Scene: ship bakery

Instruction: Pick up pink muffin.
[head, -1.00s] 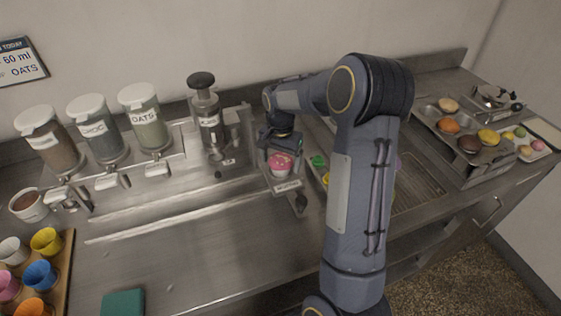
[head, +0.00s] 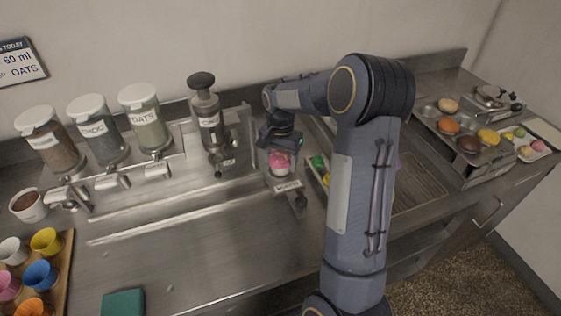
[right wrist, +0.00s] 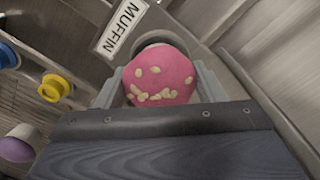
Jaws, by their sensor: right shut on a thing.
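The pink muffin (head: 280,162) has a rounded pink top with pale flakes and sits at the small stand labelled MUFFIN (head: 287,186). In the right wrist view the muffin (right wrist: 160,75) shows between the two grey fingers. My right gripper (head: 281,152) comes down over the muffin from above and is shut on it, a finger on each side. The muffin's lower part is mostly hidden in the wrist view, and I cannot tell whether it is clear of the stand. My left gripper is not in view.
Dispensers (head: 145,120) line the wall at left. A board of coloured cups (head: 66,262) and a green block (head: 123,303) lie at front left. A muffin tray (head: 437,124) stands at right. The middle counter is clear.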

